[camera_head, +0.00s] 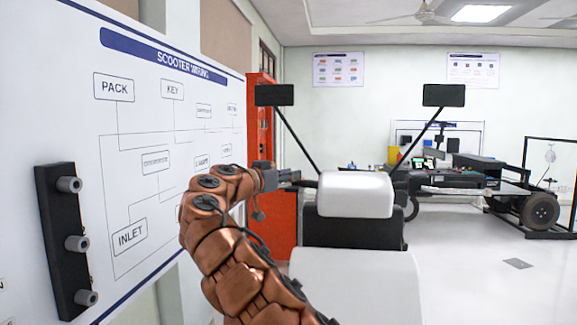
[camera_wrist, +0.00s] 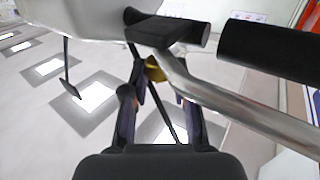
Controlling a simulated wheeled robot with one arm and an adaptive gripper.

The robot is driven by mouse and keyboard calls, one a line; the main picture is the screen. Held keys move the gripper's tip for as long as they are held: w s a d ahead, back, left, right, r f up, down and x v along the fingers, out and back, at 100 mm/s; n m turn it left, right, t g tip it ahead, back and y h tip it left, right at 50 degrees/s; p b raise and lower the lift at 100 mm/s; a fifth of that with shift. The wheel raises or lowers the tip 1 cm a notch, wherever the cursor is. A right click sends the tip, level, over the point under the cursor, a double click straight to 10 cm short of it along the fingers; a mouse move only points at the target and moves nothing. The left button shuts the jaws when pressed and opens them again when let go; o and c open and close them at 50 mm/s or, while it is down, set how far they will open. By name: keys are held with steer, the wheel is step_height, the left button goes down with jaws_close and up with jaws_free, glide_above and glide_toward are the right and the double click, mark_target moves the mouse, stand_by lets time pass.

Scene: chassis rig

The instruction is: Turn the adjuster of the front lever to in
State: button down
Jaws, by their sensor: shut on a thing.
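In the wrist view the front lever (camera_wrist: 230,108) is a bent silver bar running from a black mount (camera_wrist: 160,30) to the lower right. A small brass-yellow adjuster (camera_wrist: 154,69) sits by the mount, near the lever's inner end. My gripper (camera_wrist: 160,82) has its two dark fingers on either side of the adjuster and is shut on it. In the head view my gripper (camera_head: 285,178) is at the left side of the white scooter front (camera_head: 355,194). The adjuster and lever cannot be made out there, and the adjuster's setting is not readable.
A black handlebar grip (camera_wrist: 268,50) lies beside the lever. Two mirrors (camera_head: 274,95) rise on stalks above the scooter. A wiring board (camera_head: 160,130) with a black peg rail (camera_head: 55,235) stands at left, and a red cabinet (camera_head: 262,120) behind.

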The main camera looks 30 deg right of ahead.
steer(key=shift+w+a+r+m+g+p, duration=0.15)
steer(key=shift+m+g+p, duration=0.25)
steer(key=shift+g+p, duration=0.35)
steer(key=c, duration=0.9)
jaws_free()
steer(key=s+a, duration=0.2)
steer(key=a, duration=0.9)
steer(key=shift+s+a, duration=0.15)
steer(key=shift+a, duration=0.15)
